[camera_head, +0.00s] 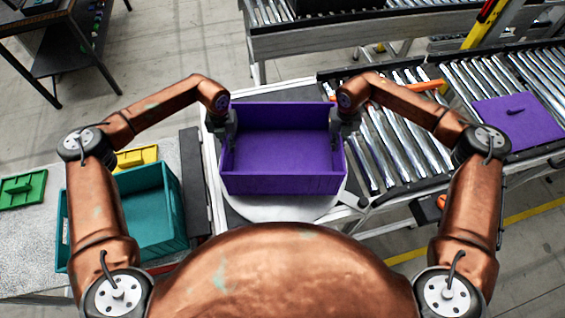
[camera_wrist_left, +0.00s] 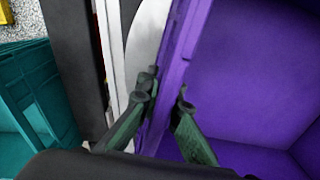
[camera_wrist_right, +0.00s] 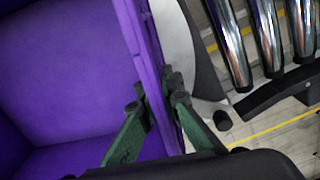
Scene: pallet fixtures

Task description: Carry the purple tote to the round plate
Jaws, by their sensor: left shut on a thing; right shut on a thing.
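The purple tote (camera_head: 284,183) is empty and upright in the middle of the head view, over the light round plate (camera_head: 262,214). The plate's near edge shows below the tote; I cannot tell whether the tote touches it. My left gripper (camera_head: 230,122) is shut on the tote's left wall, and the wall runs between its fingers in the left wrist view (camera_wrist_left: 165,100). My right gripper (camera_head: 339,122) is shut on the right wall, seen between the fingers in the right wrist view (camera_wrist_right: 158,98). The plate also shows beyond the wall in both wrist views.
A teal tote (camera_head: 150,212) stands at the left, with a yellow lid (camera_head: 137,156) and a green lid (camera_head: 22,188) near it. A roller conveyor (camera_head: 410,150) runs at the right, with a purple lid (camera_head: 518,122) on it. Another conveyor stands at the back.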

